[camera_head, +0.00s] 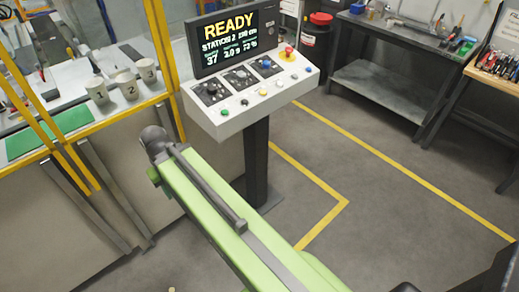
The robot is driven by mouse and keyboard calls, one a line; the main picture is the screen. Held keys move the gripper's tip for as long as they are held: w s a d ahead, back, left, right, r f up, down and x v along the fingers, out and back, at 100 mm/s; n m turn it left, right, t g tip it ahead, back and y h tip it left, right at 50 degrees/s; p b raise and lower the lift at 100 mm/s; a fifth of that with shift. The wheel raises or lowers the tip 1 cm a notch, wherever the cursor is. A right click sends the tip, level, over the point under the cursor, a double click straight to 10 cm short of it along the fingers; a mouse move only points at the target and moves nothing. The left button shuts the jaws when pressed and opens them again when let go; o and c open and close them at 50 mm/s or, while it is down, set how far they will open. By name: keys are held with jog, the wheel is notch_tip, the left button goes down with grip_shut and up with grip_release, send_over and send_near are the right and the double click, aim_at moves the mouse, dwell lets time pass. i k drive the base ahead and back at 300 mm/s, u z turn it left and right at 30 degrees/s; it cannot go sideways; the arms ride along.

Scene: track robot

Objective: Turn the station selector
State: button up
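A white control console (205,121) stands on a dark post, with a screen (237,37) reading "READY" and a line that looks like "STATION 2". Its sloped panel has three dark square plates with knobs: a left one (211,91), a middle one (239,76) and a right one with a blue part (266,64). Their labels are too small to read, so I cannot tell which is the station selector. My green arm reaches up from the lower right to a dark joint in front of and below the console's left end. My gripper is not in view.
Push buttons and a red mushroom button (288,53) sit on the panel. Left is a yellow-framed enclosure (60,148) with three numbered cups (127,86). Workbenches (385,91) stand at the back right. The floor (385,200) right of the console is clear, marked with yellow lines.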

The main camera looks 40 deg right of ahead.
aim_at(212, 89)
jog(key=k, duration=1.25)
jog(key=u, duration=0.8)
jog(key=i, duration=1.6)
jog(key=z, duration=0.2)
